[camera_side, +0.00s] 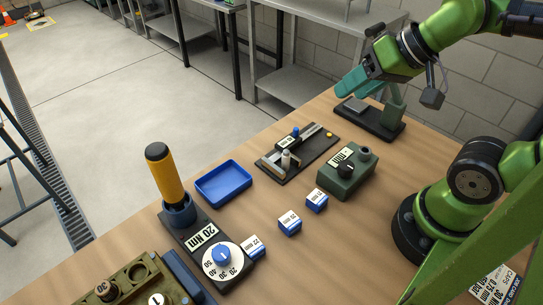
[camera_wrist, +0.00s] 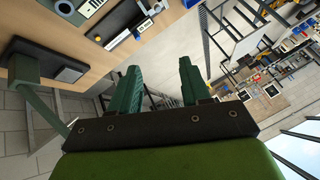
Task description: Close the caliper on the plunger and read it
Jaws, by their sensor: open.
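The caliper (camera_side: 309,143) lies on a dark base plate on the wooden table, with a blue knob and a small display on its slide. The plunger (camera_side: 286,160), a pale upright cylinder, stands at the caliper's near-left end by the jaws; I cannot tell whether the jaws touch it. In the wrist view the caliper's dark base (camera_wrist: 122,22) shows at the top. My gripper (camera_side: 345,94) is open and empty, above and to the right of the caliper, near the table's back edge. In the wrist view its two green fingers (camera_wrist: 158,72) stand apart with nothing between them.
A dark stand with a green post (camera_side: 370,118) is below my gripper. A blue tray (camera_side: 223,183), labelled blue blocks (camera_side: 290,222) and a yellow-handled tool (camera_side: 168,185) stand nearer. The table's left edge is open.

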